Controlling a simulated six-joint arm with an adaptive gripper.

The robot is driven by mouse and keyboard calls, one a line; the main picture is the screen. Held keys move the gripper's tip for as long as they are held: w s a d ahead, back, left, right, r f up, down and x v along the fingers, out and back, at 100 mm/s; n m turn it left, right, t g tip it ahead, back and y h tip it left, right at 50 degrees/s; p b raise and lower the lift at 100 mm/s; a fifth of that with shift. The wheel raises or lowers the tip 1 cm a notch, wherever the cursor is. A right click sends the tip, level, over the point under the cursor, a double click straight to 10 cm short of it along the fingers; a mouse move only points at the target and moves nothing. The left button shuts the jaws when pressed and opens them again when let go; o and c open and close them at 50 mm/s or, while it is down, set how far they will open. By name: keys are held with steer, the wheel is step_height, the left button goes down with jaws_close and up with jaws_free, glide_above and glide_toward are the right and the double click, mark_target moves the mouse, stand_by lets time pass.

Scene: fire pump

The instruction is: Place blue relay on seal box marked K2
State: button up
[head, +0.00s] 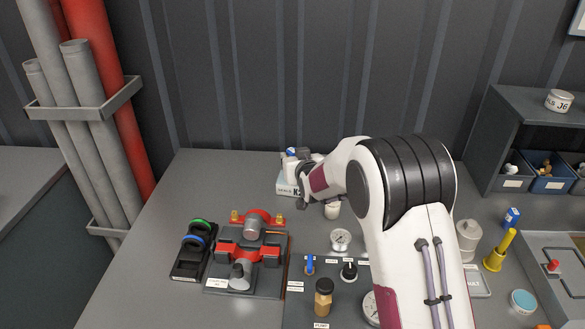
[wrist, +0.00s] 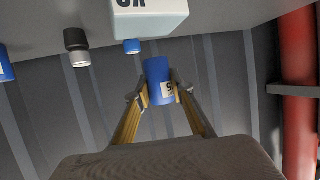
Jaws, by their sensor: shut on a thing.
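My gripper is mostly hidden there behind my arm.
A small blue item (wrist: 131,46) shows beside the seal box. A dark cylinder with a pale end (wrist: 77,48) is to its left. In the head view a white cup (head: 332,210), a gauge (head: 340,239) and a red pump fixture (head: 250,250) stand nearby. The back left bench is clear.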

steer(key=shift+f, duration=0.1)
steer(key=shift+f, duration=1.75)
steer(key=shift+f, duration=0.15)
steer(key=o, duration=1.1)
steer(key=v, duration=1.2)
steer(key=shift+r, duration=0.25)
